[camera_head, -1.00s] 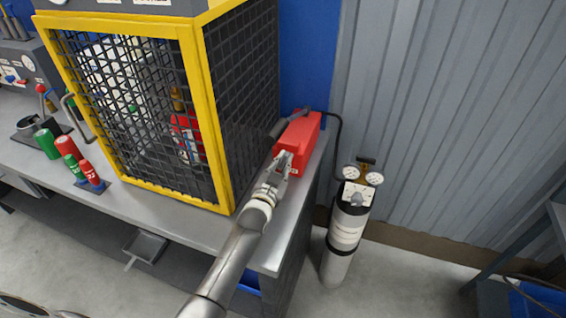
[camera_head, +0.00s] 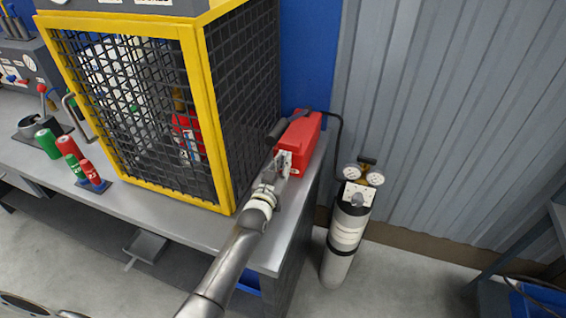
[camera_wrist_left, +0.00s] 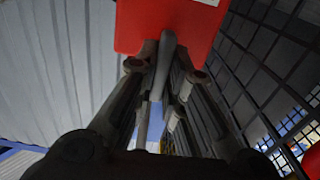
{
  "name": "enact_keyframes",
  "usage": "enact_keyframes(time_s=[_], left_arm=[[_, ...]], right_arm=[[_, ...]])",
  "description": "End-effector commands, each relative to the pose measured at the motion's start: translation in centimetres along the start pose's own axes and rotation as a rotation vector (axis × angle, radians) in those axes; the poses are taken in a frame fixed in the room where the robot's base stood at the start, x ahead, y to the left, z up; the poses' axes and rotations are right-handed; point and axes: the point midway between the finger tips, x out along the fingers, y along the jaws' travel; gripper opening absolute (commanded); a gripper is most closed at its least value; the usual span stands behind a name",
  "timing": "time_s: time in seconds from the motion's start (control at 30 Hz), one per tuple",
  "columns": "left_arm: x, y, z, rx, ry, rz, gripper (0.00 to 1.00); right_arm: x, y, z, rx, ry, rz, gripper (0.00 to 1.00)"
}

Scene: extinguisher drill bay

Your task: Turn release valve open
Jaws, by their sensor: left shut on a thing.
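A red box (camera_head: 298,140) stands at the right end of the bench, beside the cage. A grey lever sits on its front; it shows best in the left wrist view (camera_wrist_left: 166,60), upright against the red face. I take this lever to be the release valve. My left gripper (camera_head: 283,163) is at the front of the box, shut on the lever. In the left wrist view the fingers (camera_wrist_left: 164,78) lie on both sides of it. The head view shows little of the lever behind the fingers. My right gripper is not in view.
The yellow-framed mesh cage (camera_head: 215,120) stands close left of my left gripper, with a red extinguisher (camera_head: 187,135) inside. A gas cylinder (camera_head: 345,240) with gauges stands on the floor to the right. Green and red cylinders (camera_head: 68,147) stand on the bench (camera_head: 130,200) at left.

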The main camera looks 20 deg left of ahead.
Motion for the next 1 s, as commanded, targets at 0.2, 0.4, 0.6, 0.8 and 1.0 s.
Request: enact_keyframes(time_s=[0.2,0.4,0.6,0.8,1.0], left_arm=[[0.0,0.0,0.1,-0.004,-0.001,0.000,0.25],[0.0,0.0,0.0,-0.003,-0.001,0.000,0.32],[-0.1,0.0,0.1,-0.002,-0.001,0.000,0.32],[-1.9,0.0,0.2,-0.002,-0.002,0.000,0.32],[-5.6,0.0,0.2,-0.002,-0.003,0.000,0.32]], right_arm=[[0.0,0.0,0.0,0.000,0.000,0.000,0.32],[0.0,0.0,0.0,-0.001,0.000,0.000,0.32],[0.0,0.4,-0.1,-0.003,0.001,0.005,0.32],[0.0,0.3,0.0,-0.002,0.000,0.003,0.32],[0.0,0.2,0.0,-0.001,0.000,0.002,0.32]])
